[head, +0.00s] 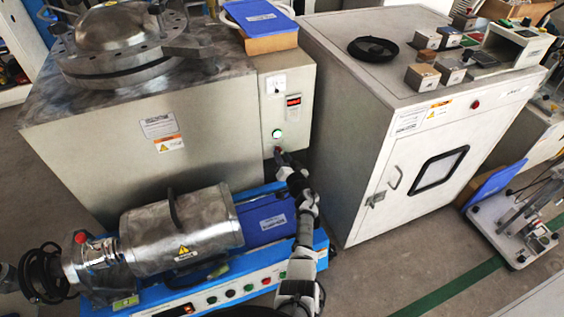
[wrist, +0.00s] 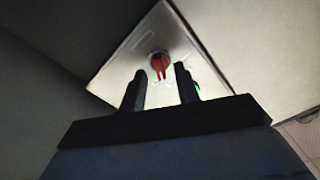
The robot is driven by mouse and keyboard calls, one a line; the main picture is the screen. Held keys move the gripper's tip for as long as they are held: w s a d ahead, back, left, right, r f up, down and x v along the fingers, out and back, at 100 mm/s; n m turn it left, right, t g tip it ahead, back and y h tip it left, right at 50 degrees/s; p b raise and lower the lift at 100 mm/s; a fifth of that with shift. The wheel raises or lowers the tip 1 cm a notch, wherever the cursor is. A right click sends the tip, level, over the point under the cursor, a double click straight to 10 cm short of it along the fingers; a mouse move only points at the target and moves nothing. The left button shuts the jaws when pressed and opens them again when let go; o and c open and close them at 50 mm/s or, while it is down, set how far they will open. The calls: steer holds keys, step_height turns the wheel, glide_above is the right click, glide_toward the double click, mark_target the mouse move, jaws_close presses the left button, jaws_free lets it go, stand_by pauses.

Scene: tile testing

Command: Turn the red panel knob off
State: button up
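The red panel knob (wrist: 160,65) shows in the wrist view on a pale panel face (wrist: 125,62), ahead of my fingertips and between them in the picture. My gripper (wrist: 160,86) has its two dark fingers apart with a gap between them, and nothing is held. In the head view my gripper (head: 281,160) is at the lower part of the cream control panel (head: 270,110), close to its front face. The knob is mostly hidden by my gripper there. I cannot tell whether the fingers touch the knob.
A green-lit button (head: 277,134) sits just above my gripper on the panel. A large white cabinet (head: 365,150) stands to the right. A blue bench machine with a metal cylinder (head: 185,235) lies below and left. A blue folder on a box (head: 262,18) tops the panel housing.

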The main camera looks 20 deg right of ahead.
steer(key=shift+w, duration=0.5)
jaws_close()
steer(key=shift+n, duration=0.3)
steer(key=n, duration=1.1)
steer(key=shift+s+a, duration=0.1)
steer(key=shift+a, duration=0.05)
steer(key=shift+n, duration=0.3)
stand_by(0.3)
